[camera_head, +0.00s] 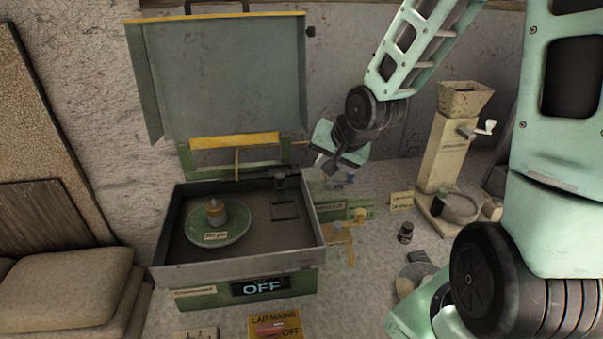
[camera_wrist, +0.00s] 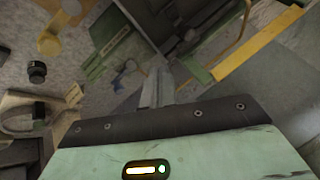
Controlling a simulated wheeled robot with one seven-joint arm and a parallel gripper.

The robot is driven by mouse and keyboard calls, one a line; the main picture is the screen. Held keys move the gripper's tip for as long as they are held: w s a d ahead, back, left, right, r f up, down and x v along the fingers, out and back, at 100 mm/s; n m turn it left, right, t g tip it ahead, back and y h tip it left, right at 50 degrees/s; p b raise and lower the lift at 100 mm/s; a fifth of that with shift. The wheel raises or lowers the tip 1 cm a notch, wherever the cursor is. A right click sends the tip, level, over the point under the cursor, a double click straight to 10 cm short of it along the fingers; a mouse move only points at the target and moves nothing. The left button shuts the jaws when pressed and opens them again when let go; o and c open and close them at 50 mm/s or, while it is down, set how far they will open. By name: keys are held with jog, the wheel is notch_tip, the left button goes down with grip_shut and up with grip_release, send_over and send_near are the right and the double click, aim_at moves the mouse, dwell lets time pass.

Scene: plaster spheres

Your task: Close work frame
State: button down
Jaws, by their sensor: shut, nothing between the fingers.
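The work frame appears to be the large grey-green panel (camera_head: 225,80) with a yellow top edge and side flaps. It stands raised, nearly upright, behind the open dark metal tray (camera_head: 235,264) of the lap machine. A yellow bar (camera_head: 235,141) runs along its lower edge, and a yellow bar (camera_wrist: 245,50) also shows in the wrist view. My gripper (camera_head: 336,172) is right of the panel, above the machine's back right corner, apart from the panel. In the wrist view its fingers (camera_wrist: 156,84) are together with nothing between them.
In the tray sits a round green plate (camera_head: 238,229) with a small knob-topped piece (camera_head: 215,211). The display (camera_head: 262,285) reads OFF, above a yellow "LAP MAINS" box (camera_head: 288,320). A yellow crank (camera_head: 342,237) juts right. A hopper device (camera_head: 450,130) and small black jar (camera_head: 405,232) stand right.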

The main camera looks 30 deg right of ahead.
aim_at(281, 190)
jog(key=x, duration=0.9)
jog(key=shift+a+f, duration=0.15)
jog(key=shift+w+a+p, duration=0.5)
jog(key=shift+w+a, duration=0.1)
jog(key=shift+w, duration=0.2)
jog(key=shift+w+a+p, duration=0.5)
jog(key=shift+w+a, duration=0.15)
jog(key=shift+w, duration=0.15)
